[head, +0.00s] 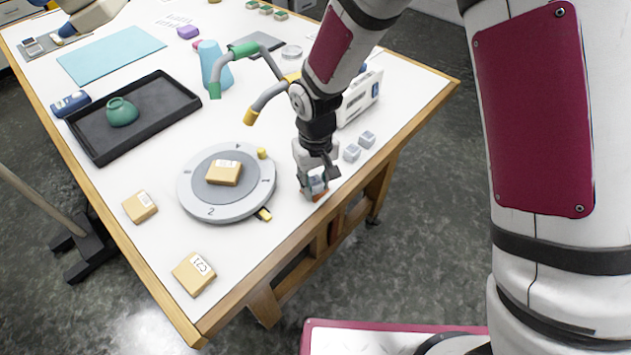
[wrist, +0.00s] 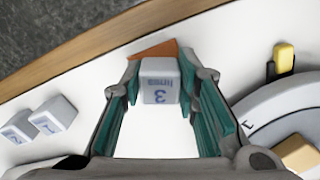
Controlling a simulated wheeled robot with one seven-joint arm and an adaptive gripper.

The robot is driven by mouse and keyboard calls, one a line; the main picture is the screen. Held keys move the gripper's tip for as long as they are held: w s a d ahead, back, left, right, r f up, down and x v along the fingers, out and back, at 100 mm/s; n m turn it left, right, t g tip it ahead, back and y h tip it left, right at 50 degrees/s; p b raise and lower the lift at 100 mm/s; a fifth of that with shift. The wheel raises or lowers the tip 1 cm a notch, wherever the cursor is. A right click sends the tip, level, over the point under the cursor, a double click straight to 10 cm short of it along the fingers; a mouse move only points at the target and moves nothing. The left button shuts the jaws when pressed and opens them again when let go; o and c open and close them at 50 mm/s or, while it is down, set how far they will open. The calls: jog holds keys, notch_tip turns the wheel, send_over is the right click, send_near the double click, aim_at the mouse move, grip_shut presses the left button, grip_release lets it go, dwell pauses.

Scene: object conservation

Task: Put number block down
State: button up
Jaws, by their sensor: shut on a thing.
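My gripper (head: 313,178) is low over the right edge of the white table. In the wrist view my gripper (wrist: 162,78) has its teal-lined fingers on both sides of a pale grey-blue number block (wrist: 160,85) marked 3. The block appears upside down in that view, and the fingers are shut on it. In the head view the block is mostly hidden by the fingers. An orange-brown patch (wrist: 153,49) lies just beyond the block, near the table edge. I cannot tell whether the block touches the table.
Two similar number blocks (head: 352,152) (head: 367,139) stand behind the gripper, by a white device (head: 361,97). A round grey turntable (head: 205,212) carries a tan block (head: 223,173). Two more tan blocks (head: 140,207) (head: 194,273) lie nearer the front.

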aim_at(316, 182)
jog(key=o, duration=0.9)
jog(key=shift+f, duration=0.15)
jog(key=shift+o, duration=0.2)
notch_tip(316, 182, up, 12)
jog(key=b, duration=0.2)
jog(key=d+r+m+t, duration=0.1)
jog(key=d+r, duration=0.6)
jog(key=r, duration=0.1)
jog(key=s+d+r+m+t, duration=0.4)
jog(key=s+d+r, duration=0.6)
jog(key=s+d, duration=0.5)
jog(key=shift+d+r+m+t, duration=0.2)
jog(key=shift+m+t, duration=0.1)
jog(key=shift+m, duration=0.2)
